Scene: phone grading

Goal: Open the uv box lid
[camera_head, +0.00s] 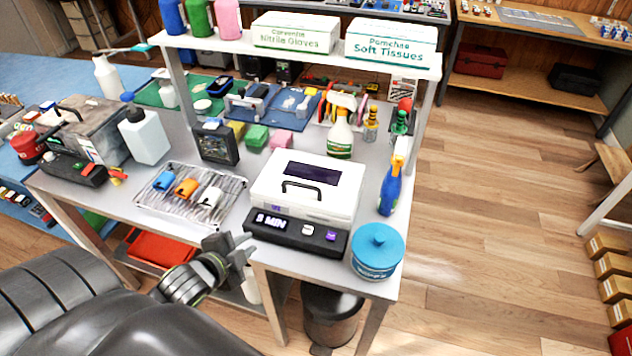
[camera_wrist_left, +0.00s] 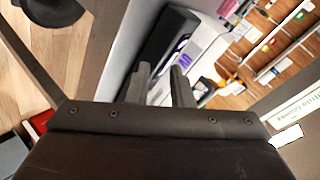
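The UV box (camera_head: 305,190) is a white case on the grey workbench, with its lid (camera_head: 312,174) shut. The lid has a dark window and a black handle (camera_head: 301,190) near its front edge. A black front panel (camera_head: 295,233) reads "3 MIN" and has two buttons. My left gripper (camera_head: 240,246) is open and empty, just off the panel's left front corner, near the bench edge. In the left wrist view, the two fingers (camera_wrist_left: 160,80) stand apart, with the black panel (camera_wrist_left: 165,45) and white case (camera_wrist_left: 205,42) beyond. My right gripper is out of view.
A blue lidded tub (camera_head: 377,252) stands right of the panel, and a blue spray bottle (camera_head: 391,185) stands behind it. A wire tray (camera_head: 190,192) with small items lies left of the box. A shelf with glove and tissue boxes (camera_head: 390,42) rises behind.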

